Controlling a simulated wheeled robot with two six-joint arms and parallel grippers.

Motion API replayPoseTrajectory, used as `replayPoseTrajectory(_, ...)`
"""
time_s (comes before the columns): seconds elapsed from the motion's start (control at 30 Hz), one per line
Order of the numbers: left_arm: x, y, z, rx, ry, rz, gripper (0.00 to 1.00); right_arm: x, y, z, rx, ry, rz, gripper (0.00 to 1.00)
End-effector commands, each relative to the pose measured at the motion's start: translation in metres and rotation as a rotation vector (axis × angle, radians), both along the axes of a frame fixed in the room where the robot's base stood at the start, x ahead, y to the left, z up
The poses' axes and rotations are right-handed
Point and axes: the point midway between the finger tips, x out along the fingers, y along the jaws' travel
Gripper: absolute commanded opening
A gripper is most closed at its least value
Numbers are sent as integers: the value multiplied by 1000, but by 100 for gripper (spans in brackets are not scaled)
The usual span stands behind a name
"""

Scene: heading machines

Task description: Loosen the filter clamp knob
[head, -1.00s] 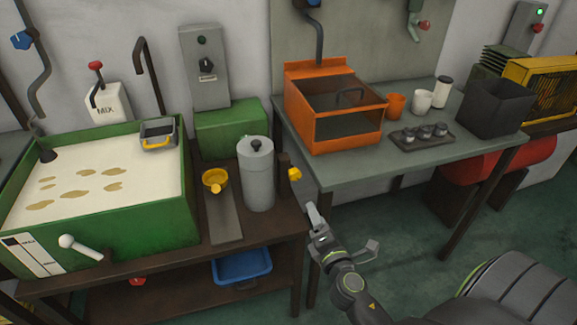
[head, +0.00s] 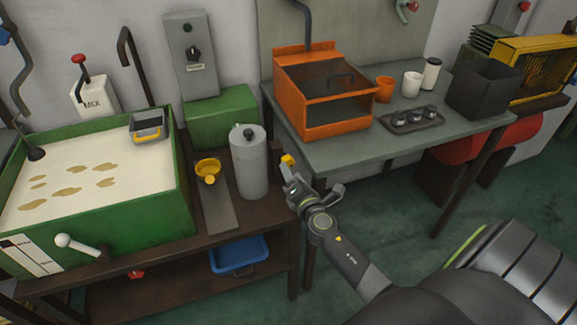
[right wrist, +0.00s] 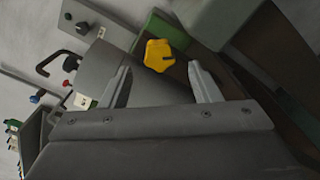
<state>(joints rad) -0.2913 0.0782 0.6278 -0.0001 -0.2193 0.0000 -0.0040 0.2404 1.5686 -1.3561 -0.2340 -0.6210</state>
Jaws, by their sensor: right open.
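The clamp knob is a small yellow lobed knob (head: 287,160) beside the right side of a grey filter cylinder (head: 248,165) on the brown bench. My right gripper (head: 290,174) is just below and in front of the knob, close to it in the head view. In the right wrist view the knob (right wrist: 160,56) shows in the gap between the two fingertips (right wrist: 161,78), slightly beyond them. The fingers are apart with nothing between them that I can see held. Whether they touch the knob cannot be told. My left gripper is not in view.
A green tank (head: 150,215) of pale liquid is farther left. The grey table (head: 345,165) with an orange box (head: 322,115) is close on the right. A blue bin (head: 238,254) sits on the lower shelf.

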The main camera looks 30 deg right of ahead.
Motion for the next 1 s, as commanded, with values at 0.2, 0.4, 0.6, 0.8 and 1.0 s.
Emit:
replayPoseTrajectory(0.2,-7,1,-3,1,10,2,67,29,-7,0,0,-1,0,56)
replayPoseTrajectory(0.4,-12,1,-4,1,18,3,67,37,-9,0,-1,0,0,56)
replayPoseTrajectory(0.6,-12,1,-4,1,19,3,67,38,-9,0,0,0,0,56)
replayPoseTrajectory(0.8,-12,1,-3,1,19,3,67,37,-9,0,0,0,0,36)
replayPoseTrajectory(1.0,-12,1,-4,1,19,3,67,37,-9,0,0,0,0,12)
